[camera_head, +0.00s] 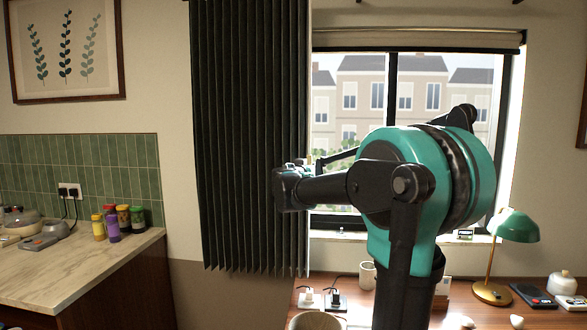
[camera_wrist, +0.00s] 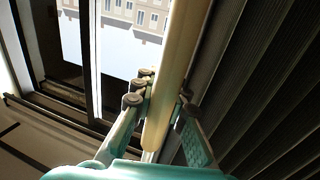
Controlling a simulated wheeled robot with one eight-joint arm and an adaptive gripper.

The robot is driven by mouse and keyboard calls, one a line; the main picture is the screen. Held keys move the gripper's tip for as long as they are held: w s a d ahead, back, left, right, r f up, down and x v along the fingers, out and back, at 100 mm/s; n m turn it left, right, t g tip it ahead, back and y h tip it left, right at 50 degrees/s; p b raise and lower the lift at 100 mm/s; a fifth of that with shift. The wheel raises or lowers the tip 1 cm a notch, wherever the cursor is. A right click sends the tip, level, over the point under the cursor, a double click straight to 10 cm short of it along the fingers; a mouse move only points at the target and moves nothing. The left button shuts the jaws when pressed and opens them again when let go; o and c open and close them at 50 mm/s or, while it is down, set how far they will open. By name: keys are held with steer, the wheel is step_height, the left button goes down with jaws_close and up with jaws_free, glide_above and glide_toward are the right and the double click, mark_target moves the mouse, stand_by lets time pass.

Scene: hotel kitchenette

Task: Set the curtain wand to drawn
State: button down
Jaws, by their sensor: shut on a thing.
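The curtain wand (camera_wrist: 180,50) is a pale, wood-coloured rod that runs up through the wrist view. My gripper (camera_wrist: 163,98) is shut on it, with a finger on each side of the rod. The dark pleated curtain (camera_head: 248,140) hangs bunched at the left of the window in the head view, leaving most of the glass uncovered. Its folds (camera_wrist: 250,90) show close to the right of the wand in the wrist view. In the head view my arm hides much of the gripper, and the grip itself is not clear there.
The window (camera_head: 345,95) has a rolled blind (camera_head: 420,40) at its top. Below it, a wooden desk holds a green lamp (camera_head: 514,226), a cup (camera_head: 367,275) and small items. A counter (camera_head: 90,265) with several spice jars stands at the left.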

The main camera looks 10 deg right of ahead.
steer(key=s+d, duration=0.8)
steer(key=d, duration=1.7)
steer(key=s+d, duration=0.8)
steer(key=d, duration=1.8)
steer(key=s+d, duration=0.9)
steer(key=d, duration=1.6)
steer(key=shift+d, duration=0.35)
steer(key=shift+r, duration=0.1)
steer(key=c, duration=1.6)
jaws_free()
steer(key=shift+d, duration=0.15)
steer(key=v, duration=1.2)
steer(key=shift+s, duration=0.1)
